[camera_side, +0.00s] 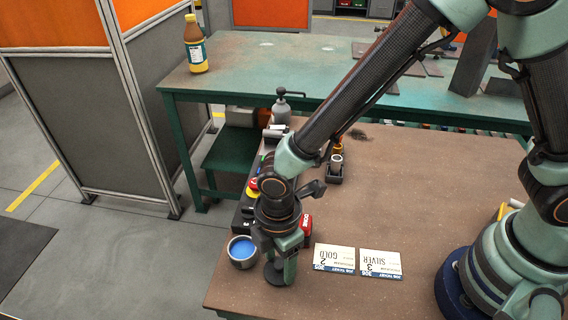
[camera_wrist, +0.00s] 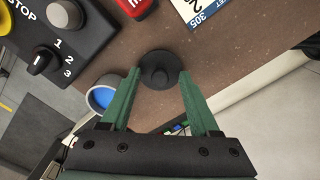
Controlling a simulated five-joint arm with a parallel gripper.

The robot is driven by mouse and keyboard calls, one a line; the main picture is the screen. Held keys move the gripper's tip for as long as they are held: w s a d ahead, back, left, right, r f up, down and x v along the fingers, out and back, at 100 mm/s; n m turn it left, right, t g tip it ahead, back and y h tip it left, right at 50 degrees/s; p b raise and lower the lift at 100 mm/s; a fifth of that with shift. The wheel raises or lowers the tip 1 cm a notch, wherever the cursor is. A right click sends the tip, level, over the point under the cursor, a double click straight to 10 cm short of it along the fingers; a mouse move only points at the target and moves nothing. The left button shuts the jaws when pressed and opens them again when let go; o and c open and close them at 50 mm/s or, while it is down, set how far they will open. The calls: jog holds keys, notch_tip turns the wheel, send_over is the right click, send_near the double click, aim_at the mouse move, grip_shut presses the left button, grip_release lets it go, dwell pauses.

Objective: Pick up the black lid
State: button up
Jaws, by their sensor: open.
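The black lid (camera_wrist: 159,72) is a round disc with a raised knob, lying on the brown table near its edge. In the wrist view it sits just beyond and between the fingertips of my gripper (camera_wrist: 159,84). My gripper's green fingers are spread wide, with nothing held. In the side view the black lid (camera_side: 274,274) shows at the table's front left, partly hidden by my gripper (camera_side: 284,272), which points down over it. I cannot tell whether a finger touches it.
An open can with blue contents (camera_side: 242,251) stands left of my gripper, close to it. A control box with a knob and buttons (camera_wrist: 62,38) and a red object (camera_side: 306,224) are behind. Two job cards (camera_side: 334,259) lie to the right. The brown table (camera_side: 400,210) is clear beyond them.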

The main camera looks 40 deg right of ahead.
aim_at(279, 264)
grip_shut()
jog(key=shift+r, duration=0.15)
notch_tip(279, 264, up, 19)
jog(key=shift+w+a+f, duration=0.65)
jog(key=shift+w+f, duration=0.45)
jog(key=shift+f, duration=1.45)
jog(key=shift+w+a+f, duration=0.65)
jog(key=shift+w+f, duration=0.5)
jog(key=shift+f, duration=1.4)
jog(key=shift+w+a+f, duration=0.65)
jog(key=shift+w+f, duration=0.45)
jog(key=shift+f, duration=1.45)
